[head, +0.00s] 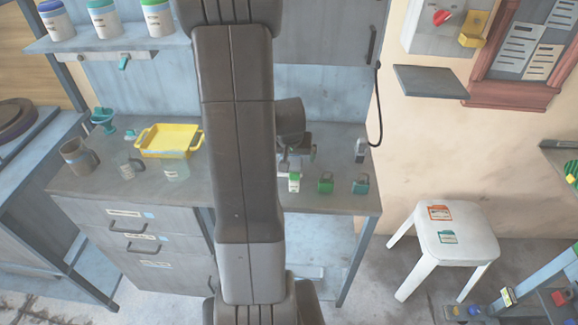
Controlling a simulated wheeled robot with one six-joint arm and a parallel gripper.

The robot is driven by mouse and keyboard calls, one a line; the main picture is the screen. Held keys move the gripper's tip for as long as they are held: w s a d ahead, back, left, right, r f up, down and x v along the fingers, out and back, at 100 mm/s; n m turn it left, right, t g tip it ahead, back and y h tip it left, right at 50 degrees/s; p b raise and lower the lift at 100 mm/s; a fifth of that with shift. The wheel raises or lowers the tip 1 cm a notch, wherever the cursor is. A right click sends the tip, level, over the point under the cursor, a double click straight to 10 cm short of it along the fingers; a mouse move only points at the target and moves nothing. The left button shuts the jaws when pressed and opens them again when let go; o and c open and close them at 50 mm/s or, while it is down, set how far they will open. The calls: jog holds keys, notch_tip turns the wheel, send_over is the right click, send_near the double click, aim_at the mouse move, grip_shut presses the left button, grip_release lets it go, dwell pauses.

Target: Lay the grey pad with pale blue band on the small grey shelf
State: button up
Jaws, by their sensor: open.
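The small grey shelf (430,82) is fixed to the cream wall at the upper right, and its top looks bare. I cannot make out for sure a grey pad with a pale blue band; it may be hidden behind my arm. My gripper (297,163) is over the right part of the grey workbench (240,195), partly hidden by my own arm. It is open, and I see nothing held in it. A small white and green item (294,183) stands just below it; I cannot tell whether they touch.
A green padlock-shaped item (325,183) and a teal one (361,184) stand right of my gripper. A small grey item (361,150) is near the black cable. A yellow tray (168,153) is left. A white stool (455,233) stands below the shelf.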

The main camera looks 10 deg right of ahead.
aim_at(296, 164)
jog(key=x, duration=0.3)
jog(key=shift+w+a+f, duration=0.1)
jog(key=shift+a+f, duration=0.1)
jog(key=shift+a, duration=0.1)
jog(key=shift+w+d+f, duration=0.1)
jog(key=shift+w+f, duration=0.2)
jog(key=shift+f, duration=0.35)
jog(key=c, duration=1.1)
jog(key=shift+r, duration=0.15)
